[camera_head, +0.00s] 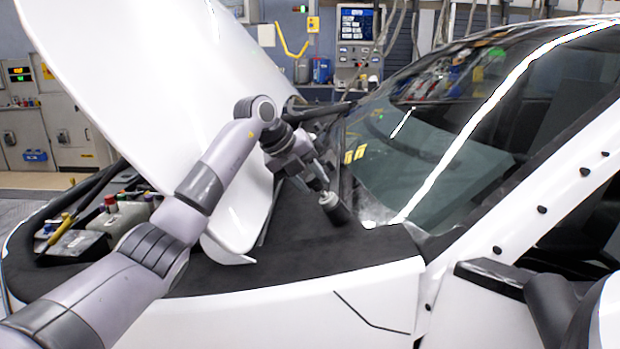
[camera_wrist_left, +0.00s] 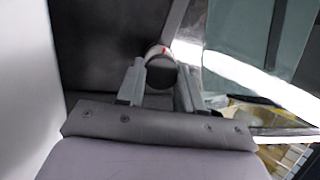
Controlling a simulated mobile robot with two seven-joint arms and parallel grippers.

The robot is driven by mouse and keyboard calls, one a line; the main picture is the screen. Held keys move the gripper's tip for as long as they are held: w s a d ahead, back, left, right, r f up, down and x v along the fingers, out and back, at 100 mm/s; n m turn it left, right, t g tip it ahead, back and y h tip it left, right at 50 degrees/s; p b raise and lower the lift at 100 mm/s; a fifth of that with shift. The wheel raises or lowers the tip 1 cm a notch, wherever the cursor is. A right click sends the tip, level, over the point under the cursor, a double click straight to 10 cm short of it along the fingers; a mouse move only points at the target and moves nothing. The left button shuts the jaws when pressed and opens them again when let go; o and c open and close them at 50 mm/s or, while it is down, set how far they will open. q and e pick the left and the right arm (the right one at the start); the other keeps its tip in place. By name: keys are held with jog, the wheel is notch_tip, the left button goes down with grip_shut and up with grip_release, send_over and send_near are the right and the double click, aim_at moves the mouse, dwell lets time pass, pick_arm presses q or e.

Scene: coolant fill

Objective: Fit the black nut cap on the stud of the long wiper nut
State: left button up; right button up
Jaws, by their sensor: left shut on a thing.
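My left gripper (camera_head: 322,186) reaches down over the black cowl below the windscreen. It is shut on a dark round piece with a pale collar (camera_head: 336,208), held low at the cowl. In the left wrist view, the two fingers of the left gripper (camera_wrist_left: 162,82) stand on either side of this dark round piece (camera_wrist_left: 162,75), whose pale rim has a small red mark. I cannot tell for sure that it is the black nut cap. I cannot make out the long wiper nut or its stud. My right gripper is not in view.
The raised white hood (camera_head: 150,90) stands close to the left of my arm. The windscreen (camera_head: 430,150) slopes up to the right of the gripper. The open engine bay with a red-capped reservoir (camera_head: 112,212) lies at the left. The front part of the cowl (camera_head: 310,250) is clear.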

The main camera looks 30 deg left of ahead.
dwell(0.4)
pick_arm(q)
jog(key=shift+p, duration=0.4)
jog(key=shift+w+d+f, duration=0.2)
jog(key=shift+d+f, duration=0.1)
jog(key=shift+f, duration=0.25)
jog(key=shift+w+d+f, duration=0.2)
jog(key=shift+d+f, duration=0.05)
jog(key=shift+f, duration=0.25)
dwell(1.1)
jog(key=o, duration=1.1)
jog(key=shift+w, duration=0.1)
jog(key=shift+r, duration=0.1)
